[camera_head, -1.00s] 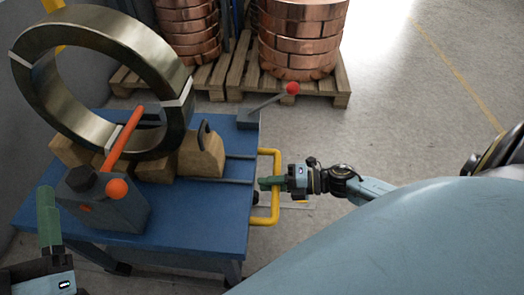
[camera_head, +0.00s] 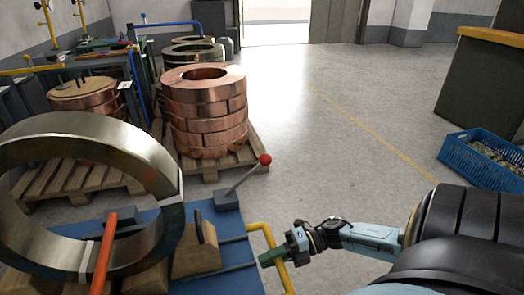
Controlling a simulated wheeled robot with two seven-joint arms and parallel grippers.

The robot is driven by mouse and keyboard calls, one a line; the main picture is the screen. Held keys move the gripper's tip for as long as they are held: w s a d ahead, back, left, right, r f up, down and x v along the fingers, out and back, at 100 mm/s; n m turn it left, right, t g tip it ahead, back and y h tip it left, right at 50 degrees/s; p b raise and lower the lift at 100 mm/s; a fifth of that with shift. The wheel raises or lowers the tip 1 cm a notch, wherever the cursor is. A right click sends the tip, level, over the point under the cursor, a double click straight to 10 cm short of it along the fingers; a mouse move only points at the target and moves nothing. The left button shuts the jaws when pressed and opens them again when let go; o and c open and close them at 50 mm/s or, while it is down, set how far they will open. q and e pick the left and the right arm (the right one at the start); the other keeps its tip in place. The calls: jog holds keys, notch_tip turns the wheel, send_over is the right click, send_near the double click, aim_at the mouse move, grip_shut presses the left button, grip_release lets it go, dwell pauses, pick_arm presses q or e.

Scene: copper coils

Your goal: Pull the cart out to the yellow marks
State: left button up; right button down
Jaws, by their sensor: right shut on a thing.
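The cart (camera_head: 222,284) has a blue top and fills the lower left, cut off by the bottom edge. Its yellow tube handle (camera_head: 255,228) is on its right side. My right gripper (camera_head: 270,259) is shut on this handle, its green fingers at the bar. A large metal ring (camera_head: 150,150) stands upright on the cart, beside a wooden block (camera_head: 196,262), an orange-red bar (camera_head: 104,255) and a red-knobbed lever (camera_head: 247,177). A yellow line (camera_head: 370,130) crosses the floor; I cannot tell whether it belongs to the yellow marks. My left gripper is out of view.
Stacked copper coils (camera_head: 205,115) stand on a wooden pallet (camera_head: 212,170) just behind the cart, with more coils (camera_head: 85,97) to the left. A blue crate (camera_head: 452,150) sits by a dark cabinet (camera_head: 480,80) at right. The middle floor is clear.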

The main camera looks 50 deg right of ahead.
jog(key=shift+s+d, duration=0.2)
jog(key=shift+d, duration=0.2)
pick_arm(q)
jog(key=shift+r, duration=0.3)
pick_arm(e)
jog(key=shift+d, duration=0.15)
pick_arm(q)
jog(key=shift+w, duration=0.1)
pick_arm(e)
jog(key=shift+d, duration=0.1)
jog(key=c, duration=1.7)
grip_release()
jog(key=shift+c, duration=0.2)
jog(key=o, duration=0.4)
jog(key=shift+s, duration=0.2)
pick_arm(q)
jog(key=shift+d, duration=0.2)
pick_arm(e)
jog(key=shift+o, duration=0.2)
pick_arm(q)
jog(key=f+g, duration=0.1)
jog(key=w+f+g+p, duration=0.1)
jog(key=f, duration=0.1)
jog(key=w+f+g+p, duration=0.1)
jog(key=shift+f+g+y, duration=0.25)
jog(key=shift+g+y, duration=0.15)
pick_arm(e)
jog(key=v, duration=1.3)
jog(key=shift+d, duration=0.15)
